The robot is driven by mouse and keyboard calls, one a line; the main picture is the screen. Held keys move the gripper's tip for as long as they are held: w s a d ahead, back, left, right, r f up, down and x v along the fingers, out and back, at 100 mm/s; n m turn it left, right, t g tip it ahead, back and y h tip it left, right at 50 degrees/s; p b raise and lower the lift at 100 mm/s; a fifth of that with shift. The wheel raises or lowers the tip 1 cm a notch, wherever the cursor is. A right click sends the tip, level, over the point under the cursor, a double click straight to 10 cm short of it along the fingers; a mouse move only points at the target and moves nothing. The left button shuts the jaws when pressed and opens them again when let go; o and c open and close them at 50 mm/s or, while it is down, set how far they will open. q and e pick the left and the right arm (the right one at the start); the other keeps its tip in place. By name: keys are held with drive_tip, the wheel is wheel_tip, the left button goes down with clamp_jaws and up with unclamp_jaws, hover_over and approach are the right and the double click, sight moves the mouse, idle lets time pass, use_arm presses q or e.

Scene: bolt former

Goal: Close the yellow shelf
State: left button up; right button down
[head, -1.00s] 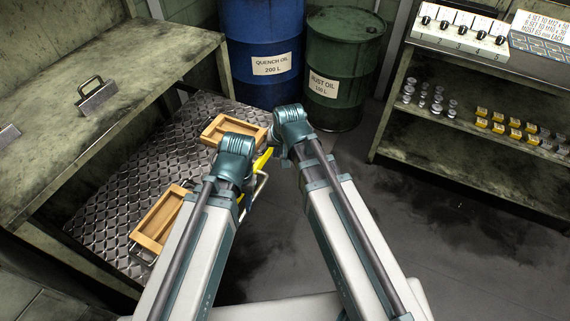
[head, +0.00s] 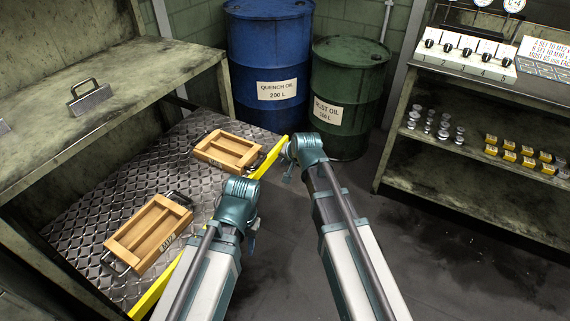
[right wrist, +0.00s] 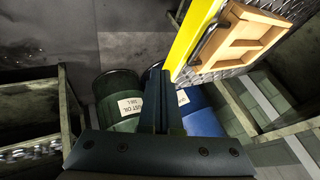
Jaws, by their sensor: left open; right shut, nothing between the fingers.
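The yellow shelf is a diamond-plate sheet (head: 95,215) with a yellow front edge (head: 268,160). It juts out from under the bench at the left. Two wooden trays with wire handles, a far one (head: 228,149) and a near one (head: 148,236), lie on it. My left gripper (head: 246,236) is at the front edge's middle, its open fingers mostly hidden by the wrist. My right gripper (head: 288,172) is just outside the far end of the yellow edge. In the right wrist view its fingers (right wrist: 160,75) are shut and empty beside the yellow edge (right wrist: 194,35); contact is unclear.
A blue drum (head: 268,50) and a green drum (head: 347,75) stand behind the shelf's far end. A worn bench (head: 130,75) overhangs the shelf. A rack (head: 440,180) with small parts stands at the right. The dark floor between is clear.

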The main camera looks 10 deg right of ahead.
sight(268, 163)
drive_tip(key=w+a+f+b, duration=0.1)
drive_tip(key=w+f+b, duration=0.1)
drive_tip(key=w+a+f+b, duration=0.1)
drive_tip(key=w+a+f, duration=0.1)
drive_tip(key=w+a+f+b, duration=0.1)
drive_tip(key=w+f+b, duration=0.1)
drive_tip(key=w, duration=0.1)
drive_tip(key=shift+a+f+b, duration=0.2)
drive_tip(key=shift+a+b, duration=0.05)
drive_tip(key=shift+b, duration=0.05)
